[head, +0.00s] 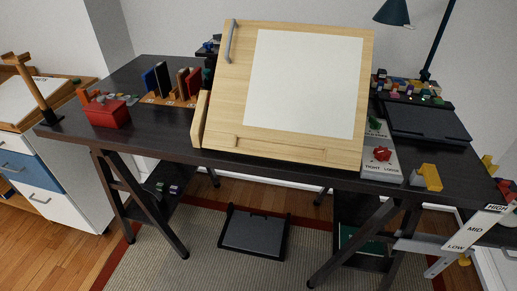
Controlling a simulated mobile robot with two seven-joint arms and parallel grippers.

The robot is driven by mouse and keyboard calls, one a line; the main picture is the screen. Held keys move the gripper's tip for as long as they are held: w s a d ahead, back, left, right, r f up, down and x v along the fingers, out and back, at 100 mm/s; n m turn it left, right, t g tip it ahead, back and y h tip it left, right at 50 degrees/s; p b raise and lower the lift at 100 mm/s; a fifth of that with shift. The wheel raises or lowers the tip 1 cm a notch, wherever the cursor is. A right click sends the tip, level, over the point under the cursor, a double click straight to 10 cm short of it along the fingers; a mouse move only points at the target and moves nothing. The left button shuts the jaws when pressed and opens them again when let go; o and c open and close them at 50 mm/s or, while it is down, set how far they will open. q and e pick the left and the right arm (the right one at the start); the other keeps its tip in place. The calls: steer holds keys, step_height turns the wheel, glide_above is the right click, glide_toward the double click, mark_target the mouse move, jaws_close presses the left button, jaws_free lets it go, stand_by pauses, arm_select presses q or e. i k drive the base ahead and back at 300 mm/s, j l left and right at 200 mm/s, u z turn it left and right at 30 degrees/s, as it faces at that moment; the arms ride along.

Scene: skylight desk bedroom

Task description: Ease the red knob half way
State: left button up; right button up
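A red knob (382,154) sits on a pale panel (384,171) at the right front of the dark desk, just right of the tilted drawing board. The panel carries the words TIGHT and LOOSE below the knob. The knob is small here, and its exact turn angle cannot be read. A green round part (375,124) is at the panel's far end. Neither of my grippers is in view, and nothing touches the knob.
The tilted wooden drawing board (243,90) with white paper fills the desk's middle. A yellow block (428,177) stands close right of the panel. A dark flat stand (425,122) is behind. A HIGH, MID, LOW strip (478,227) is at the lower right. A red box (107,112) sits left.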

mark_target(381, 153)
steer(key=k+j, duration=0.1)
steer(key=k, duration=0.3)
steer(key=k+j+u, duration=0.1)
steer(key=k, duration=0.3)
steer(key=k+l, duration=0.15)
steer(key=l, duration=0.2)
steer(key=k+l, duration=0.2)
steer(key=l, duration=0.15)
